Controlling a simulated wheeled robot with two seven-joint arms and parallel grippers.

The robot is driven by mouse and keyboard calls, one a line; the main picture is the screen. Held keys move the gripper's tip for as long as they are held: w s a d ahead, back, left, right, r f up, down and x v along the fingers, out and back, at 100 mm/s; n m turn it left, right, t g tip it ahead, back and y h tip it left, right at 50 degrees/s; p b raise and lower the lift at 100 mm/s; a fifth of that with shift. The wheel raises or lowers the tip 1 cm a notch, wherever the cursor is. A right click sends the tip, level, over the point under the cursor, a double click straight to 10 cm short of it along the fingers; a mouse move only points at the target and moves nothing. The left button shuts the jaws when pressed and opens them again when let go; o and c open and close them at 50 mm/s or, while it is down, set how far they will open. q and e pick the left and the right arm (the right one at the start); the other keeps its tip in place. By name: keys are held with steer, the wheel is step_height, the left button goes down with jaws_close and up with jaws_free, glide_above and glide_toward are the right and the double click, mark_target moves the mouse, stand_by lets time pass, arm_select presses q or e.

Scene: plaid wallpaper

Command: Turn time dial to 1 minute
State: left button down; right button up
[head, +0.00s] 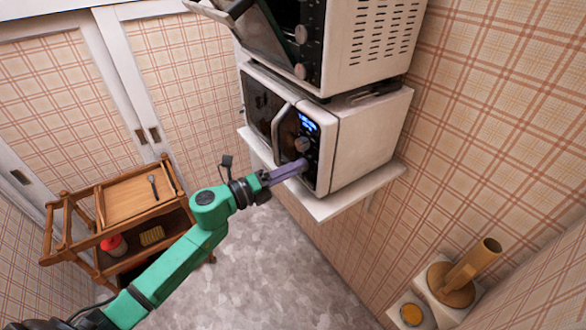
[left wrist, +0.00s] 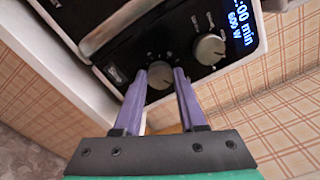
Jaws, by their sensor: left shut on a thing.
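The white microwave (head: 372,135) stands on a wall shelf, with a black control panel facing left. Its lit blue display (head: 308,123) also shows in the left wrist view (left wrist: 241,22), reading ":00 min" and "600 W"; the leading digit is cut off. An upper silver dial (left wrist: 209,48) below the display is free. My left gripper (head: 303,165) reaches the panel from the left. In the left wrist view its two purple fingers (left wrist: 167,70) are shut on the lower dial (left wrist: 160,76), one on each side. The dial labels are too small to read. My right gripper is not in view.
An oven (head: 370,45) with its door ajar sits above the microwave. The white shelf (head: 345,200) juts out below it. A wooden cart (head: 130,200) stands at the left. The grey floor (head: 265,260) between is clear.

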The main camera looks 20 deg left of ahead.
arm_select(q)
steer(key=shift+c, duration=2.3)
jaws_free()
steer(key=b+v, duration=0.5)
steer(key=v, duration=0.9)
steer(key=shift+s, duration=0.3)
steer(key=shift+a+f, duration=0.1)
steer(key=shift+a, duration=0.15)
